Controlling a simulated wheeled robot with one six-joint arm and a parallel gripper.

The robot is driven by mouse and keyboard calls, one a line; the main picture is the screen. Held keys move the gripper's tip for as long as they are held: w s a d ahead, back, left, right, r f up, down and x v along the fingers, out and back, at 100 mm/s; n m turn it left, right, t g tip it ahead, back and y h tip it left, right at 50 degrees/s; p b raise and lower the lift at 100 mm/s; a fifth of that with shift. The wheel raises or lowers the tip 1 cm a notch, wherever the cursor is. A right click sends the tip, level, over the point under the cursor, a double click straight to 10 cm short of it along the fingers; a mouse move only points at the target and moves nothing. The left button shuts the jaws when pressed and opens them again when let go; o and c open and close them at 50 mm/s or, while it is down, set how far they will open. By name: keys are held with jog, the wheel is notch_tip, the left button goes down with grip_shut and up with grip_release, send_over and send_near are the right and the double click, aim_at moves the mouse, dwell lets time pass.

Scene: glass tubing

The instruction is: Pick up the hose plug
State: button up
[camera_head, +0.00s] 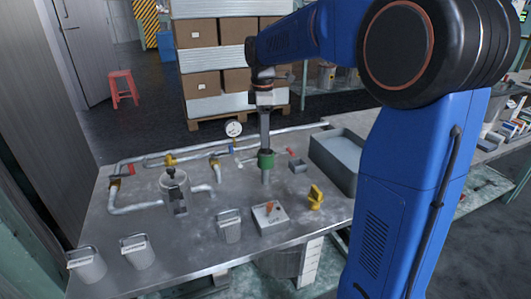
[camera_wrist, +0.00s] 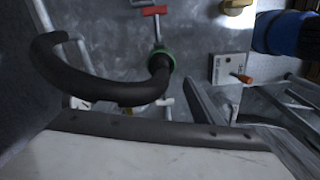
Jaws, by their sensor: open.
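The hose plug appears to be the green collar (camera_head: 265,160) at the lower end of a dark hose, seated on an upright grey pipe stub (camera_head: 265,177). In the wrist view the green collar (camera_wrist: 167,62) shows at the end of a thick black hose (camera_wrist: 85,85) that curves away to the left. My gripper (camera_head: 264,108) points down from above, close over the hose in the head view. It is open. In the wrist view its dark finger parts show lower right of the collar, apart from it. The exact gap is hard to judge.
A red-handled valve (camera_wrist: 154,11) sits close to the collar. A box with an orange switch (camera_head: 269,214), a yellow valve (camera_head: 315,197), a grey tray (camera_head: 338,158), pipes and a gauge (camera_head: 233,129) surround it. Grey canisters (camera_head: 228,226) stand at the table's front.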

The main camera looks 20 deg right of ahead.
aim_at(265, 150)
jog(key=f, duration=0.3)
jog(key=shift+s+d+f, duration=0.15)
jog(key=shift+d+f, duration=0.15)
jog(key=shift+d, duration=0.1)
jog(key=shift+f, duration=0.65)
jog(key=c, duration=1.3)
jog(key=shift+r, duration=0.15)
